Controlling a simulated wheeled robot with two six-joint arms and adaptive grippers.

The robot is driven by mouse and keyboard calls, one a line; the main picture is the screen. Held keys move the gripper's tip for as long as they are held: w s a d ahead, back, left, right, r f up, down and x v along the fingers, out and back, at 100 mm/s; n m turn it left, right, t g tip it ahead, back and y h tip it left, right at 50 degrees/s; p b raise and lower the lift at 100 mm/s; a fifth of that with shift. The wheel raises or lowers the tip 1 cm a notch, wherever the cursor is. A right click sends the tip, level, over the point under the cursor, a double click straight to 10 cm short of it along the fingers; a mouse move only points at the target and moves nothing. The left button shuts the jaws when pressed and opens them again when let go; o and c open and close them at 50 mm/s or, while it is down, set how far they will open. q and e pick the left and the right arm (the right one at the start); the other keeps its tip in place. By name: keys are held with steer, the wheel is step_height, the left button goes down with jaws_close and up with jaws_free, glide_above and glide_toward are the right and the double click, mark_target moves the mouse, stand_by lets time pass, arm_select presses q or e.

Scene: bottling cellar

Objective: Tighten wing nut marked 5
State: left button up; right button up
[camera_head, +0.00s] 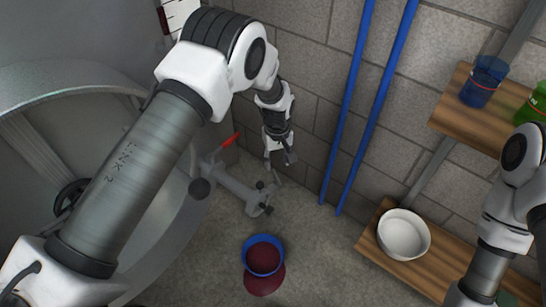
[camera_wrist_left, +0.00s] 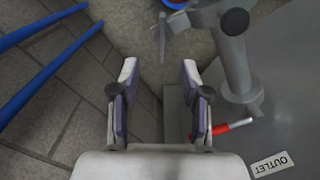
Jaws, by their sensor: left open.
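A grey outlet pipe (camera_head: 235,187) with a red-handled valve (camera_head: 229,141) runs from the tank towards the floor, and small dark knob-like parts (camera_head: 261,186) sit at its far end. I cannot read a number 5 on any of them, so I cannot tell which is wing nut 5. My left gripper (camera_head: 279,164) is above and behind the pipe, near the wall. In the left wrist view my left gripper (camera_wrist_left: 159,68) is open with nothing between its fingers. The pipe (camera_wrist_left: 232,65) passes to the right of them there, and the red handle (camera_wrist_left: 233,126) is lower right.
The steel tank (camera_head: 75,95) fills the left side. Two blue pipes (camera_head: 363,105) run down the wall. Wooden shelves hold a white bowl (camera_head: 403,236) and a blue cup (camera_head: 482,82).

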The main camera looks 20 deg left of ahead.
mark_target(276, 177)
arm_select(q)
steer(key=shift+s+d+f, duration=0.15)
steer(key=shift+s+f, duration=0.4)
steer(key=shift+f, duration=0.25)
steer(key=f, duration=0.5)
steer(key=shift+w+b, duration=0.2)
steer(key=shift+b, duration=0.2)
jaws_close()
